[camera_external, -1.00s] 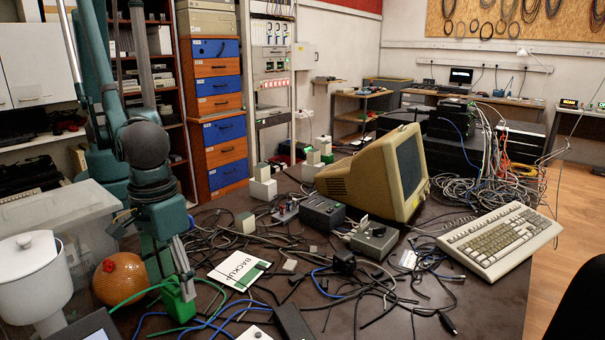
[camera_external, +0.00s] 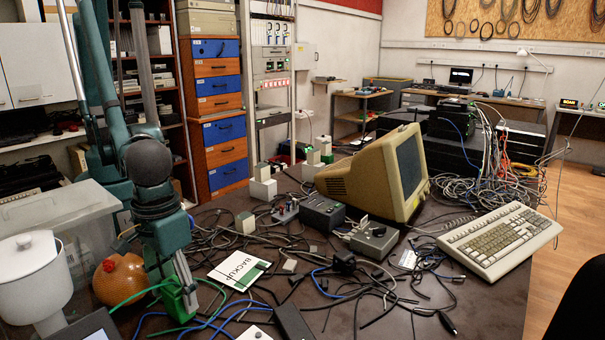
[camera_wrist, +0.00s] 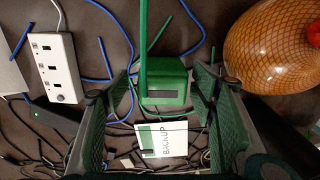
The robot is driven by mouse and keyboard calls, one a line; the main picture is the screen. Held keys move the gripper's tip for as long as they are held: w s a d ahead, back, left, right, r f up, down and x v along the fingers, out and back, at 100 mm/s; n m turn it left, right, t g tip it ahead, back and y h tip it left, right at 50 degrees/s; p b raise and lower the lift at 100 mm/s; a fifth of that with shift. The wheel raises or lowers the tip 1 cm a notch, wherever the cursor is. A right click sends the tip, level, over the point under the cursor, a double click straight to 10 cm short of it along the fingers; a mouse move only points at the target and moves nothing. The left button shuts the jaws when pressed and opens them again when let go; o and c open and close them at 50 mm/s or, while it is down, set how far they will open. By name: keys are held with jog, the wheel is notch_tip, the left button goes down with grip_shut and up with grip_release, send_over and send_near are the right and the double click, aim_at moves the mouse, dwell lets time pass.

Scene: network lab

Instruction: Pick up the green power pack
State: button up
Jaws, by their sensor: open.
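The green power pack (camera_external: 179,299) sits on the dark table at the lower left in the external view, with a green cable running from it. In the wrist view the green power pack (camera_wrist: 166,82) shows at the upper middle, just beyond and between the fingers. My gripper (camera_external: 180,284) is lowered right at the power pack in the external view and hides part of it. In the wrist view my gripper (camera_wrist: 165,100) is open, one finger on each side. I cannot tell whether a finger touches the pack.
An orange netted ball (camera_external: 120,280) lies close left of the pack. A white pot (camera_external: 35,285) stands further left. A white power strip (camera_wrist: 55,67) and blue cables lie near. A BACKUP card (camera_external: 238,270) lies to the right. Cables cover much of the table.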

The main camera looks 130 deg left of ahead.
aim_at(180, 307)
jog(key=shift+f, duration=0.1)
jog(key=shift+s+f+b, duration=0.2)
jog(key=shift+f+b, duration=0.55)
jog(key=shift+f, duration=1.75)
jog(key=shift+c, duration=0.7)
jog(key=c, duration=1)
